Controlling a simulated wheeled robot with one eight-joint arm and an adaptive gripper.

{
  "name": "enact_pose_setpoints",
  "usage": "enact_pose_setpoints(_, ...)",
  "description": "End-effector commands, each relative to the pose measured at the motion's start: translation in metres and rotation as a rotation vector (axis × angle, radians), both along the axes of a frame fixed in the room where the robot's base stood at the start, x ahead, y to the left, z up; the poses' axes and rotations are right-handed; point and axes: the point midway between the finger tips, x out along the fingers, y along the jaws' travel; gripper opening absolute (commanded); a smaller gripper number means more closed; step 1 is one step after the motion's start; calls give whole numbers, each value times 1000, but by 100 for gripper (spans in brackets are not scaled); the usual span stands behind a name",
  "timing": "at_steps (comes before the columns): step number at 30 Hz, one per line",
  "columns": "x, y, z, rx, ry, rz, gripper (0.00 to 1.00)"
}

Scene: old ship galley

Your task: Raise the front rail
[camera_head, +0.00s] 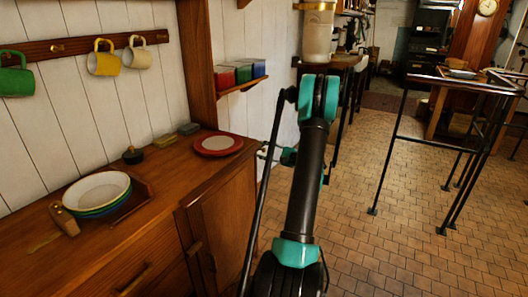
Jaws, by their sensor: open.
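No part is clearly recognisable as the front rail. A dark low wooden piece (143,188) lies on the counter at the right side of a stack of bowls (97,193), and I cannot tell whether it is the rail. My gripper (263,150) is small and partly hidden behind my arm. It is open and appears empty, close to the right end of the counter in the picture, right of the red-rimmed plate (218,144). I cannot tell its distance from the counter.
The wooden counter (190,165) runs along the left. Mugs (103,62) hang above it, and tins (243,72) stand on a small shelf. The tiled floor (390,240) between is clear.

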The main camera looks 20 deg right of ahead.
Motion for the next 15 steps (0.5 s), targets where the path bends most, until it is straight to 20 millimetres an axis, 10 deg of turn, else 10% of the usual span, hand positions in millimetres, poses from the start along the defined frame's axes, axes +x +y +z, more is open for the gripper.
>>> enact_pose_setpoints(15,0,0,0,1,0,-1,0)
